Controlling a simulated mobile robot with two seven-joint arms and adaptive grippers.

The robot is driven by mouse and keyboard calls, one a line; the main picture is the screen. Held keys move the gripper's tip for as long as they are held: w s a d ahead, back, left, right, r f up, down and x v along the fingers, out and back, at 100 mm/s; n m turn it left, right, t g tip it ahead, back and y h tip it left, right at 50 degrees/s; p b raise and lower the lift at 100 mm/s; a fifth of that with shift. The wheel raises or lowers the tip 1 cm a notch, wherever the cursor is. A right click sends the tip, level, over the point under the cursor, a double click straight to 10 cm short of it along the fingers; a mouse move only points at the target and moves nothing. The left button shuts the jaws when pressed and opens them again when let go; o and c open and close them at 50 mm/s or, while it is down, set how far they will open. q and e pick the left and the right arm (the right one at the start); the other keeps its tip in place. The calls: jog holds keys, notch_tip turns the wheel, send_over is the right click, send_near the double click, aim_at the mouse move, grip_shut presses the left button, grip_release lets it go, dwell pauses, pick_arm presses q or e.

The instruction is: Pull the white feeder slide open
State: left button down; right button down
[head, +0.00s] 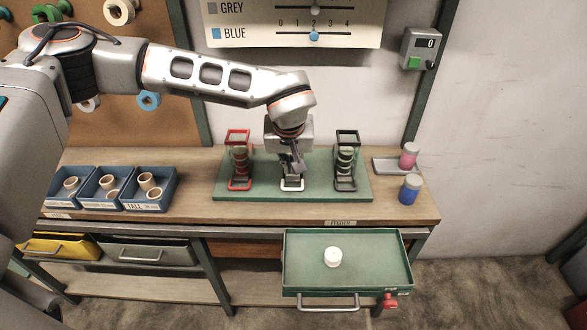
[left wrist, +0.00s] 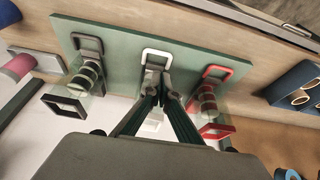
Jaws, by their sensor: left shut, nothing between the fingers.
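The white feeder slide's square loop handle (head: 292,184) sticks out at the front of the green board, between the red and black feeders. The same white loop (left wrist: 157,57) shows in the left wrist view, just beyond my fingertips. My left gripper (head: 298,169) points down over the white feeder, its fingers shut and empty. In the left wrist view the fingertips (left wrist: 161,84) are close to the loop; I cannot tell whether they touch it. My gripper hides most of the white feeder's body in the head view. My right gripper is not in view.
The red feeder (head: 239,162) and black feeder (head: 346,160) stand close on either side on the green board (head: 212,192). Blue bins (head: 148,205) are left. Pink and blue jars (head: 410,189) stand right. A green drawer (head: 384,277) below is open, holding a white piece.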

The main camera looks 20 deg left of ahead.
pick_arm(q)
jog(key=x, duration=0.8)
jog(key=shift+f, duration=0.15)
